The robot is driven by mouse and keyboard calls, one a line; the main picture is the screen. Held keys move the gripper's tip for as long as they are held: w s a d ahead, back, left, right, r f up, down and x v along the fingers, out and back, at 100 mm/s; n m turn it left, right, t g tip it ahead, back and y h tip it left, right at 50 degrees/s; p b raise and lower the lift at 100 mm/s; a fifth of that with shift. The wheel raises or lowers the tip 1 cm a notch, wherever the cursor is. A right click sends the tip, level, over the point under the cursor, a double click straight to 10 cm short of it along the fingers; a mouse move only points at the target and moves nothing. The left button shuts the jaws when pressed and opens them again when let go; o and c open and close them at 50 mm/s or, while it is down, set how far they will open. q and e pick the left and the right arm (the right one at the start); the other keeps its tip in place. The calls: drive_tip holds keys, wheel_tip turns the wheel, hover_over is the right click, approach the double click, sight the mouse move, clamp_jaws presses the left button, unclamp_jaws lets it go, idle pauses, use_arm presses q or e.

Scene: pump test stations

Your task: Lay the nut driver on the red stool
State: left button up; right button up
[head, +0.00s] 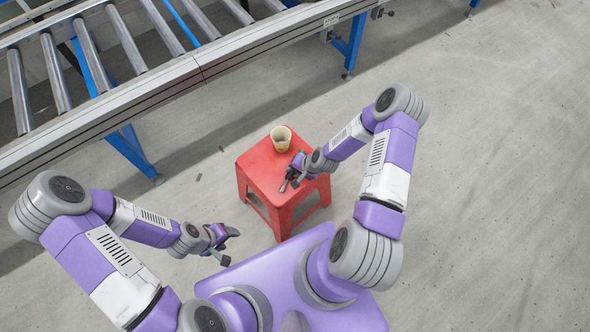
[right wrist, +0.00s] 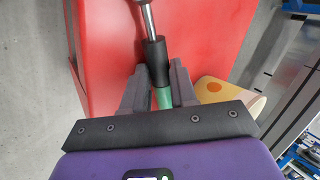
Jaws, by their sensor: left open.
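The red stool (head: 262,165) stands on the floor in the middle of the head view; its red top (right wrist: 210,40) fills much of the right wrist view. The nut driver has a black and green handle (right wrist: 156,62) and a metal shaft running out of the top of the right wrist view. My right gripper (head: 288,184) is shut on the handle, over the stool's near part. I cannot tell whether the tool touches the stool top. My left gripper (head: 230,246) is open and empty, left of and nearer than the stool.
A paper cup (head: 281,138) stands upright on the far part of the stool top; it also shows in the right wrist view (right wrist: 225,93). A roller conveyor (head: 140,75) with blue legs runs across the upper left. The floor to the right is clear.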

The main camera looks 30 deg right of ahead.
drive_tip(key=shift+o, duration=0.2)
drive_tip(key=shift+s+d+f, duration=0.1)
drive_tip(key=shift+d+f, duration=0.05)
drive_tip(key=shift+f, duration=0.05)
drive_tip(key=w+p+v, duration=0.1)
drive_tip(key=p+v, duration=0.3)
drive_tip(key=v, duration=0.7)
drive_tip(key=s+a+r+n+g, duration=0.1)
drive_tip(key=s+a+n+g, duration=0.3)
drive_tip(key=a, duration=1.1)
drive_tip(key=s+n, duration=0.3)
drive_tip(key=s, duration=0.3)
drive_tip(key=shift+s+n+p, duration=0.25)
drive_tip(key=shift+n+p, duration=0.05)
drive_tip(key=shift+r, duration=0.1)
wheel_tip(320, 180, up, 5)
drive_tip(key=p, duration=0.5)
drive_tip(key=shift+r, duration=0.15)
